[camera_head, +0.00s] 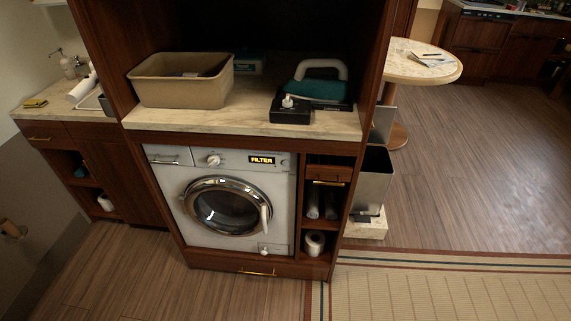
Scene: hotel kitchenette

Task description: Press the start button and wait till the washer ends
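A white front-loading washer (227,203) is built into the dark wood cabinet in the middle of the head view. Its round chrome-rimmed door (226,207) looks shut, with a pale handle (265,219) on the right side. A lit display (262,160) at the upper right reads "FILTER". A round knob (213,160) sits on the panel left of the display. A drawer (168,155) is at the upper left and a small white part (263,250) at the lower right. I cannot make out which part is the start button. Neither gripper is in view.
On the counter (245,124) stand a tan bin (183,80), a black box (290,108) and a teal iron-like item (318,88). Right of the cabinet are a metal bin (373,180) and a round table (423,62). The wood floor in front is clear.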

